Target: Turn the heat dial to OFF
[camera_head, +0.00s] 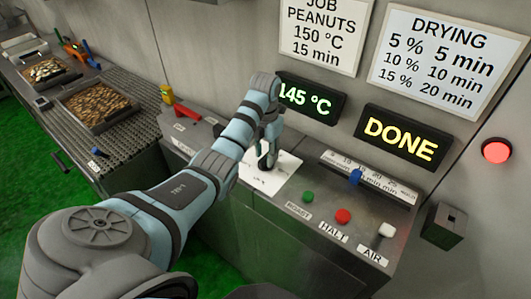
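My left arm reaches in from the lower left to the control panel. My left gripper (267,160) points down over a white dial plate (262,185) on the panel top. The fingers are small and dark here, and I cannot tell whether they are open or shut on anything. The heat dial's knob is hidden behind or under the gripper, so its setting cannot be read. The marks on the plate are too small to read. A temperature display (308,99) behind the arm reads 145 °C, partly covered. My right gripper is not in view.
Right of the plate are a green button (307,196), a red HALT button (343,215), a white AIR switch (386,231) and a blue slider knob (355,177). A DONE display (401,137) hangs above. Trays of peanuts (103,102) stand on the left bench.

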